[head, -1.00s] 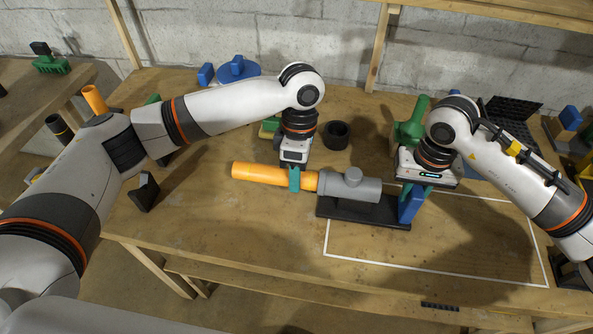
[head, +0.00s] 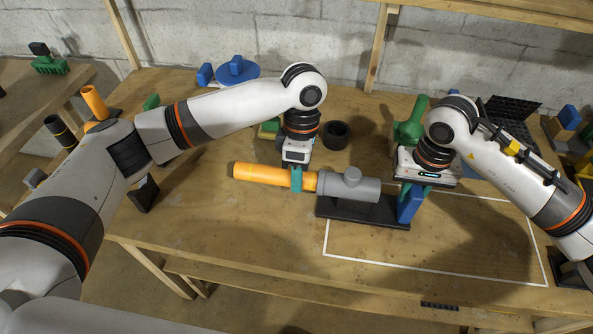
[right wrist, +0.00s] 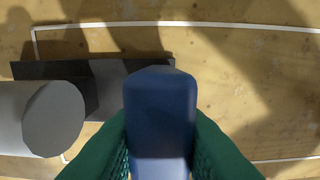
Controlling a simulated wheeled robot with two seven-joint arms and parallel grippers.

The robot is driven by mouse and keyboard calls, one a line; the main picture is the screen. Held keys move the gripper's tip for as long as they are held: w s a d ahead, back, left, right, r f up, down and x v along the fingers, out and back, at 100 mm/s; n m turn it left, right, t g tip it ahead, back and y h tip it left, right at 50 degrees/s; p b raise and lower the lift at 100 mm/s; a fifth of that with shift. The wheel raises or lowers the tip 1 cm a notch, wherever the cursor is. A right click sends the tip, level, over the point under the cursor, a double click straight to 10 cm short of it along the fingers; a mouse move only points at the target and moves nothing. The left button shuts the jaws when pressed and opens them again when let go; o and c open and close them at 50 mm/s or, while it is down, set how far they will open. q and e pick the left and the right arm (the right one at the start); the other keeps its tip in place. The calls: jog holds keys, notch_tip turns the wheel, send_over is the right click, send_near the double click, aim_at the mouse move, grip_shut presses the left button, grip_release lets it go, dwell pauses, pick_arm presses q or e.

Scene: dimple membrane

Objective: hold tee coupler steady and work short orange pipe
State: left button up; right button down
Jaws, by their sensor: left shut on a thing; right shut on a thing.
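The grey tee coupler (head: 352,189) lies with its short branch up on a black base (head: 340,211). The short orange pipe (head: 262,174) lies level and in line with it, its right end at the coupler's left opening. How far it sits inside is hidden. My left gripper (head: 296,179) is shut on the pipe near that right end. My right gripper (head: 418,190) is shut on a blue upright block (head: 410,206) at the base's right end. In the right wrist view the blue block (right wrist: 160,120) stands between its green fingers, with the coupler (right wrist: 50,117) at the left.
A white outline (head: 440,268) marks mostly clear table at the front right. A black ring (head: 335,134) stands behind the pipe and a green object (head: 410,122) behind the base. Another orange pipe (head: 94,101) stands upright at the far left. A blue disc (head: 237,70) lies at the back.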

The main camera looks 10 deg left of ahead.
pick_arm(q)
jog(key=shift+d, duration=0.6)
pick_arm(e)
jog(key=shift+a, duration=0.1)
pick_arm(q)
jog(key=o, duration=1.2)
jog(key=shift+a, duration=0.1)
notch_tip(320, 180, up, 12)
jog(key=w, duration=0.2)
jog(key=shift+w, duration=0.2)
jog(key=shift+f, duration=0.1)
pick_arm(e)
jog(key=c, duration=1.1)
grip_release()
jog(key=shift+r, duration=0.1)
